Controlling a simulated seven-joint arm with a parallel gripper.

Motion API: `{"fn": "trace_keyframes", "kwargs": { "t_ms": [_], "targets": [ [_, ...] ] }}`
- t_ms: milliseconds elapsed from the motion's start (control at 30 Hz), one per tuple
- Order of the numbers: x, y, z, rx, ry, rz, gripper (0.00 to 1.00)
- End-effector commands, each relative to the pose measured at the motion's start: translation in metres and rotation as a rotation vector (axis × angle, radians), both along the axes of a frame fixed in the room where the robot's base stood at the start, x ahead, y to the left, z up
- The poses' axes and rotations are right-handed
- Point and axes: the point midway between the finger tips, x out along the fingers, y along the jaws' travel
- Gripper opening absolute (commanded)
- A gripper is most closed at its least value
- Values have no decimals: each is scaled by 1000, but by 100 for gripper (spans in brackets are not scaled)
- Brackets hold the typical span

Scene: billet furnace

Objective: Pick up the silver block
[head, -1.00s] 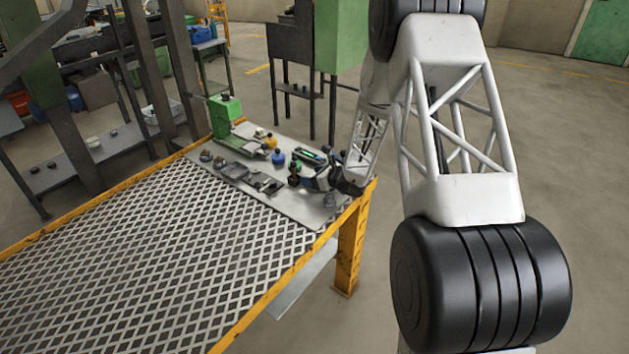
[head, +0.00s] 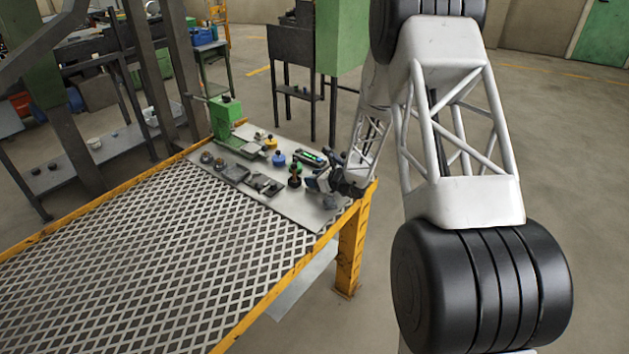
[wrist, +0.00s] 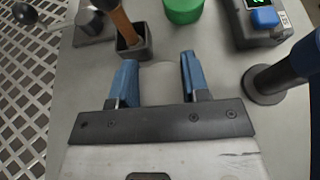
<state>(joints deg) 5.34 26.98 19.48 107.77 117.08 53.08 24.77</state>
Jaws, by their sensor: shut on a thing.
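My gripper (wrist: 157,62) is at the right end of the grey bench plate, its two blue fingers pointing away from the camera. It is shut on a pale grey piece, apparently the silver block (wrist: 160,84), which fills the space between the fingers and blends with the plate. Whether it touches the plate I cannot tell. In the head view my gripper (head: 322,183) is small and the block cannot be made out.
A dark square holder with a wooden-handled tool (wrist: 132,46) stands just left of the fingers. A green round piece (wrist: 184,10) is ahead. A device with a lit display (wrist: 262,22) and a blue-and-black upright post (wrist: 268,84) are right. Yellow-edged mesh table (head: 130,255) is open.

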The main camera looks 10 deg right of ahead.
Motion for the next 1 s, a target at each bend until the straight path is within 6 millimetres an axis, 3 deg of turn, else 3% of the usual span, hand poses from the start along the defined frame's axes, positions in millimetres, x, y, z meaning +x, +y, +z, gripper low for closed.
{"fn": "trace_keyframes", "kwargs": {
  "t_ms": [267, 567, 1000],
  "targets": [
    [1, 0, 8, 0, -2, -1, 3],
    [1, 0, 36, -1, -4, 0, 3],
    [-65, -4, 43, 0, -1, -1, 3]
  ]
}}
